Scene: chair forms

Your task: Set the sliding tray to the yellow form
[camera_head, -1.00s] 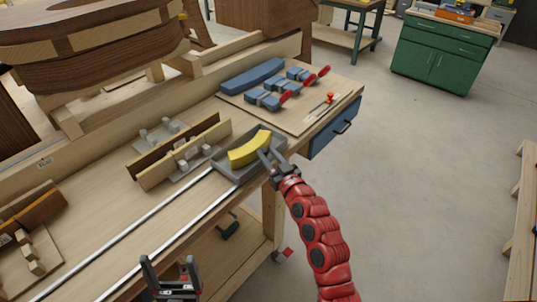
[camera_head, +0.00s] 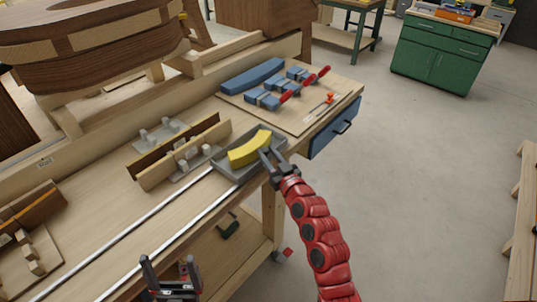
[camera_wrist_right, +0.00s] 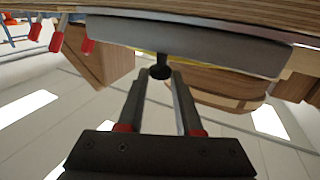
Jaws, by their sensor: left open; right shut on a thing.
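The grey sliding tray (camera_head: 226,170) sits at the right end of two metal rails (camera_head: 165,225) along the bench's front edge. The yellow curved form (camera_head: 249,149) lies in it. In the right wrist view the tray's grey side (camera_wrist_right: 200,45) fills the top, with a dark knob (camera_wrist_right: 160,72) sticking out. My right gripper (camera_head: 268,160) is at the tray's front right side; the wrist view shows its fingers (camera_wrist_right: 161,78) shut on the knob. My left gripper (camera_head: 171,268) is open and empty in front of the bench, apart from the tray.
Two wooden forms with grey clamps (camera_head: 183,155) stand left of the tray. A board behind the tray holds a blue curved block (camera_head: 252,76) and several blue clamps with red handles (camera_head: 290,88). A blue drawer (camera_head: 333,128) is at the right. Open floor lies further right.

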